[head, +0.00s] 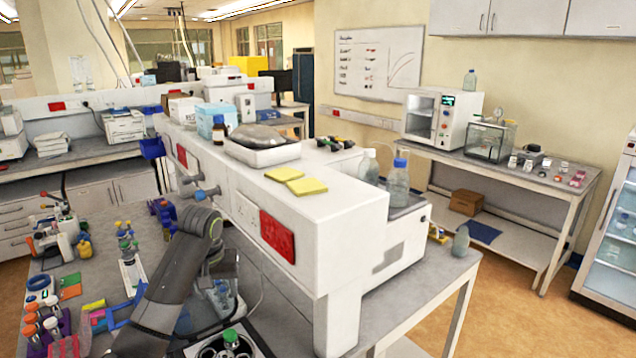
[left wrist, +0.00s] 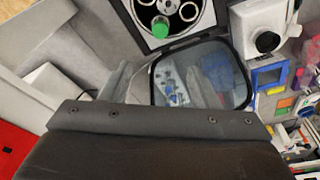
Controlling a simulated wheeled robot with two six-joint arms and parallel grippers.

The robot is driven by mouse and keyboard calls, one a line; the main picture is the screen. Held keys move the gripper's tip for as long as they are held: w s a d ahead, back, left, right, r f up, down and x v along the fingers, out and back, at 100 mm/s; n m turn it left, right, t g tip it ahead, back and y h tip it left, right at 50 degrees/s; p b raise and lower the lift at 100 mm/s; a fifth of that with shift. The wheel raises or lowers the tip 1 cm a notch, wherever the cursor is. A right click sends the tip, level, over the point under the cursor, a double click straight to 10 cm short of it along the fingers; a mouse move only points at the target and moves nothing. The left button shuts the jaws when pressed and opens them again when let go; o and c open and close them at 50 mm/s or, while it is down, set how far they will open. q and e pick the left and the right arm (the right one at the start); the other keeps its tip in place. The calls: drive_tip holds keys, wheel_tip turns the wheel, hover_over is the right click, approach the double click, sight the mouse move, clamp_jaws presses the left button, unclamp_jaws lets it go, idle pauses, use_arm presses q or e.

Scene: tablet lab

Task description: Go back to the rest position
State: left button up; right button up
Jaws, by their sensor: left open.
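My left arm comes in from the lower left in the head view, rises to an elbow-like bend and turns down near the bench's raised shelf. My left gripper (left wrist: 165,82) is open in the left wrist view, with grey fingers apart and nothing seen between them. In the head view the gripper is mostly hidden behind my arm. A dark rotor device (head: 208,350) with round holes holds a green-capped tube (head: 230,338); the tube also shows in the left wrist view (left wrist: 160,26). My right gripper is not in view.
The white raised shelf (head: 340,215) with a red panel (head: 277,237) stands close to my left arm. A tube rack (head: 55,325) is at the lower left.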

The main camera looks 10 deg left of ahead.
use_arm(q)
drive_tip(key=s+d+f+m, duration=0.1)
drive_tip(key=s+d+f, duration=0.1)
drive_tip(key=s+f, duration=0.7)
drive_tip(key=s+d+f+m, duration=0.2)
drive_tip(key=s+f, duration=0.7)
drive_tip(key=s, duration=0.1)
drive_tip(key=s+d+r+t+y, duration=0.1)
drive_tip(key=s+d+t, duration=0.1)
drive_tip(key=s, duration=1.8)
wheel_tip(320, 180, down, 32)
drive_tip(key=a+g+b, duration=0.2)
drive_tip(key=b, duration=0.6)
drive_tip(key=s+f+b, duration=0.3)
drive_tip(key=s+f, duration=0.4)
drive_tip(key=f, duration=0.4)
drive_tip(key=s+d+f+b, duration=0.1)
drive_tip(key=s+f+b, duration=0.2)
drive_tip(key=s+f, duration=0.4)
wheel_tip(320, 180, down, 5)
drive_tip(key=shift+s+r+g+h, duration=0.15)
drive_tip(key=shift+s+g+h, duration=0.2)
drive_tip(key=shift+g+h, duration=0.05)
